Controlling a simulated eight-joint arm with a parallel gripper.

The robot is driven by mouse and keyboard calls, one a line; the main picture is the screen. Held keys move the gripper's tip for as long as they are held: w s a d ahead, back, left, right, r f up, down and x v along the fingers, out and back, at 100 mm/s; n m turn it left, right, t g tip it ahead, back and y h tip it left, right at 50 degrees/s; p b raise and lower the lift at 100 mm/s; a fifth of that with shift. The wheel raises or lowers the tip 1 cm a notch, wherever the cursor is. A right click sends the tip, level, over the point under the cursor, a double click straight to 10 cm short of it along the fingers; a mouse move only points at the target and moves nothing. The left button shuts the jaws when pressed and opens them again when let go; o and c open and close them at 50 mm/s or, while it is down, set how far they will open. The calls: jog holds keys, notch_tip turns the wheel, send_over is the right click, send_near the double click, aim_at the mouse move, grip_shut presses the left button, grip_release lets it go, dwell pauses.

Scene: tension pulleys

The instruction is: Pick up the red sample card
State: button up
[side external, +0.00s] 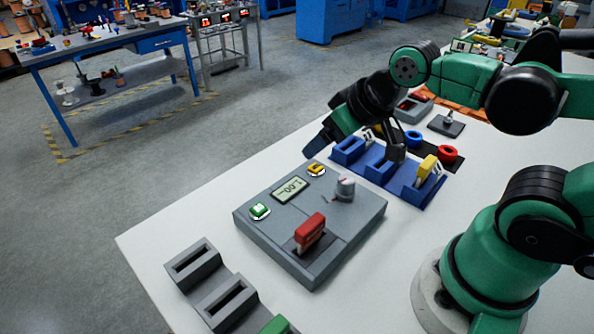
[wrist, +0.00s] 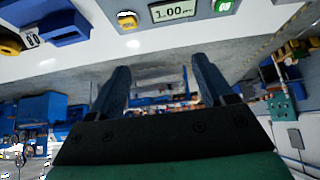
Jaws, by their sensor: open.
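The red sample card (side external: 310,232) stands upright in a dark slot at the front of the grey console (side external: 345,240) in the side external view. My gripper (side external: 318,144) is above and behind the console, near the blue card rack, well apart from the red card. In the wrist view my gripper (wrist: 160,66) shows two spread fingers with nothing between them. The red card is not visible in the wrist view. The console's display (wrist: 173,11) and its green button (wrist: 223,5) show at the top edge there.
The blue rack (side external: 405,190) behind the console holds a yellow card (side external: 427,167). A grey holder with empty slots (side external: 215,285) lies at the front left. Blue (side external: 413,139) and red (side external: 447,154) rings are at the back. The white table (side external: 150,240) is clear left of the console.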

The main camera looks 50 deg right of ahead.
jog(key=o, duration=0.4)
jog(key=g, duration=0.7)
send_over(311, 223)
jog(key=f, duration=0.2)
jog(key=shift+w+d+f, duration=0.15)
jog(key=shift+w+f, duration=0.1)
jog(key=shift+f, duration=0.1)
jog(key=shift+s+a+f, duration=0.1)
jog(key=shift+s+a, duration=0.1)
jog(key=shift+f, duration=2.75)
